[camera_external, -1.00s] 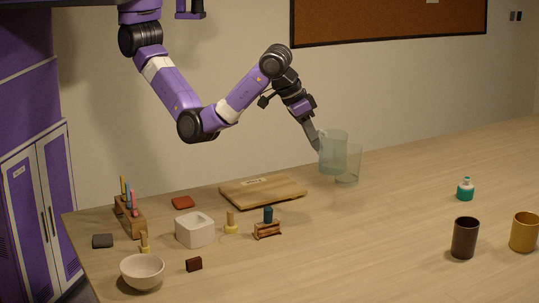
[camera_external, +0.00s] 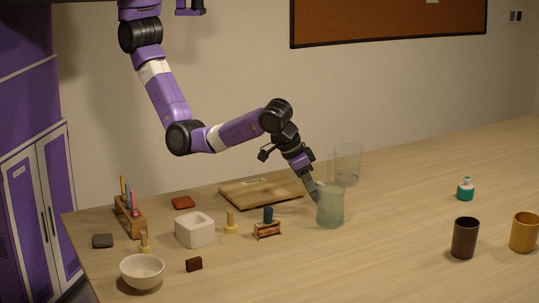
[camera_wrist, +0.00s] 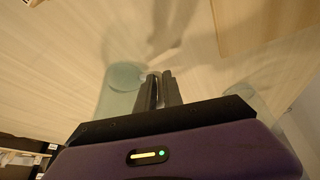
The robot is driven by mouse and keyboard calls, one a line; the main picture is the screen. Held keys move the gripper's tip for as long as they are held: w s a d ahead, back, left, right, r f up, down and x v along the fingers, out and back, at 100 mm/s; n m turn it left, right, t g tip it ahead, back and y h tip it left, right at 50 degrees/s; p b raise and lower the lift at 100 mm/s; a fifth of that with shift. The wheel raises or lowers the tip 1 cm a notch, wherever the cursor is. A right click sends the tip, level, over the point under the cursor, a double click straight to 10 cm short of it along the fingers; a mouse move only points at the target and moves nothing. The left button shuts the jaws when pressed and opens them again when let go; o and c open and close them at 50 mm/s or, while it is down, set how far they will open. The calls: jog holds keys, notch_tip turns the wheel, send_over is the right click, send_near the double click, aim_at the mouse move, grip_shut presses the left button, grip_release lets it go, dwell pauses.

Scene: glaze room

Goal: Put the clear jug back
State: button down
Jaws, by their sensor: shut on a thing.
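Two see-through jugs show. A greenish-tinted jug (camera_external: 330,206) is upright, at or just above the table; I cannot tell if its base touches. My gripper (camera_external: 316,192) is shut on its left side, and the arm reaches down from the upper left. In the wrist view my fingers (camera_wrist: 161,88) are close together beside the tinted jug (camera_wrist: 119,88); the exact grip is unclear. A colourless clear jug (camera_external: 347,164) stands upright behind it and slightly right, apart from my gripper. It shows faintly at the right of the wrist view (camera_wrist: 266,98).
A wooden board (camera_external: 258,191) lies left of the tinted jug. A small wooden stand with a dark blue piece (camera_external: 267,226), a white square pot (camera_external: 195,230) and a bowl (camera_external: 142,270) are further left. A dark cup (camera_external: 465,238) stands right. The table between is clear.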

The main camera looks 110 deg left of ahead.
jog(key=shift+f, duration=0.3)
jog(key=c, duration=1.5)
grip_release()
jog(key=shift+o, duration=0.2)
jog(key=shift+r, duration=0.1)
jog(key=shift+r, duration=0.2)
jog(key=v, duration=1.1)
jog(key=shift+s+r, duration=0.2)
jog(key=shift+r, duration=0.15)
jog(key=shift+d, duration=0.1)
